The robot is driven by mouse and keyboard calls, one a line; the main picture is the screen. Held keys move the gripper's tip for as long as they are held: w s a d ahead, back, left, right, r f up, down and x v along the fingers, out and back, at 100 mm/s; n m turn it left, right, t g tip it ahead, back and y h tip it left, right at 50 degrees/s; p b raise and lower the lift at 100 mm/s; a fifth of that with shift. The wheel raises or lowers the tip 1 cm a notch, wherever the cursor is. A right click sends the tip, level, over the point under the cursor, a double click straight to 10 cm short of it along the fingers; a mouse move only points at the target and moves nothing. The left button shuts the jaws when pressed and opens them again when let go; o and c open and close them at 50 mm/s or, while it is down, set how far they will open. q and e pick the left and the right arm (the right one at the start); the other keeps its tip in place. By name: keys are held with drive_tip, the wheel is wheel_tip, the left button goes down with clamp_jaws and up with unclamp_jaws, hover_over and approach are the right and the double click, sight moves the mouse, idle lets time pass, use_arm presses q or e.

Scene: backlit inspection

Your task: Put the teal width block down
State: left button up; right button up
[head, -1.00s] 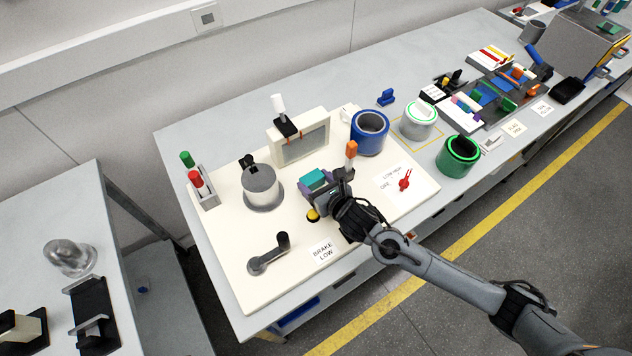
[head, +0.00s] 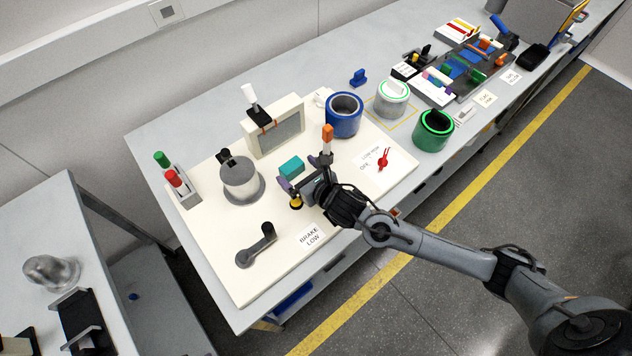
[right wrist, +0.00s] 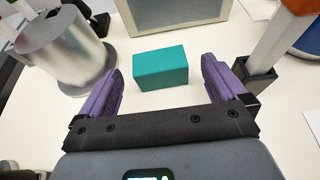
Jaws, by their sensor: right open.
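The teal width block (head: 292,167) rests on the cream panel (head: 215,275), right of the grey metal cylinder (head: 240,178). In the right wrist view the teal block (right wrist: 160,68) lies flat, just beyond and between the purple fingers, with clear space on both sides. My right gripper (head: 290,185) is open and empty, on the near side of the block; it also shows in the right wrist view (right wrist: 162,88). My left gripper is not in view.
A framed screen (head: 276,131) stands behind the block. An orange-topped lever (head: 327,142) rises close to the gripper's right. A black crank (head: 256,245) and a red knob (head: 383,160) flank the front. Blue (head: 344,115) and green (head: 433,130) cylinders stand further right.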

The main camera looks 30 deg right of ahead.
drive_tip(key=v, duration=0.8)
drive_tip(key=shift+s+r, duration=0.1)
drive_tip(key=shift+s, duration=0.25)
drive_tip(key=shift+s+d+r, duration=0.15)
drive_tip(key=shift+s+r, duration=0.15)
drive_tip(key=shift+s, duration=0.35)
drive_tip(key=c, duration=0.6)
drive_tip(key=shift+o, duration=0.2)
